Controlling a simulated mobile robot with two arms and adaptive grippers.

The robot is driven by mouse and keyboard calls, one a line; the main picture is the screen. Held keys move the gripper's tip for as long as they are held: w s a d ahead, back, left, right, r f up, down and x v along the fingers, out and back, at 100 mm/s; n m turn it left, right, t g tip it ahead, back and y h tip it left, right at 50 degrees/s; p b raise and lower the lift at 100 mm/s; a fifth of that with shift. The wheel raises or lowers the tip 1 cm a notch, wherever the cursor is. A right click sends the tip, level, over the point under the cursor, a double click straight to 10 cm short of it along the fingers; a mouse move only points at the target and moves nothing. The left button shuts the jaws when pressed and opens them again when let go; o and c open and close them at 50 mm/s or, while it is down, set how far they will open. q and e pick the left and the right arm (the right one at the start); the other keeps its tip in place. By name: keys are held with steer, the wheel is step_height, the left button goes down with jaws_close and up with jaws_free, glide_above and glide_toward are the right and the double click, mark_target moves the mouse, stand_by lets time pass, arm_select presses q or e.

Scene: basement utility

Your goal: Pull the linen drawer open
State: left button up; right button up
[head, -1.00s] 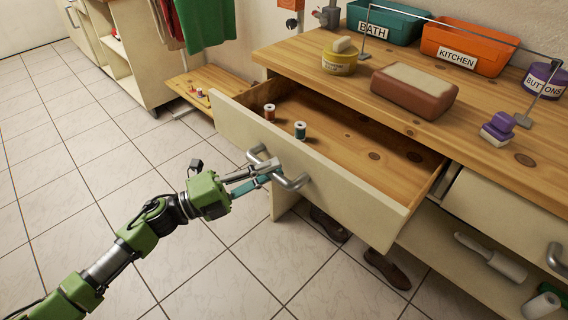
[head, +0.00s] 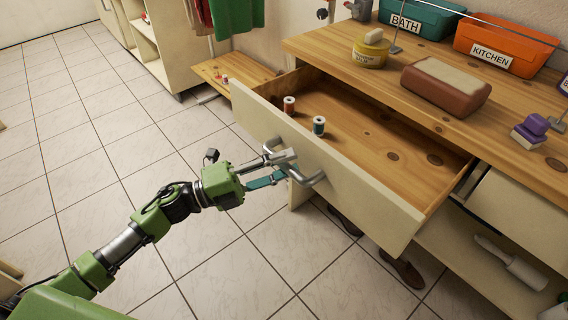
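The linen drawer (head: 330,158), with a cream front and wooden inside, stands well out from the wooden-topped bench. A red-brown spool (head: 289,106) and a dark green spool (head: 319,126) stand inside near its front. Its grey bar handle (head: 312,182) is on the outer face. My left gripper (head: 284,167) is at the handle's left part, its fingers spread apart, one grey and one teal. The handle lies at the fingertips; whether they touch it is unclear. My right gripper is not in view.
Dark shoes (head: 402,270) lie below the drawer. The tiled floor (head: 90,150) at left is mostly clear.

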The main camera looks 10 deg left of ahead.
arm_select(q)
steer(key=shift+a, duration=0.1)
steer(key=v, duration=1.2)
steer(key=shift+r, duration=0.1)
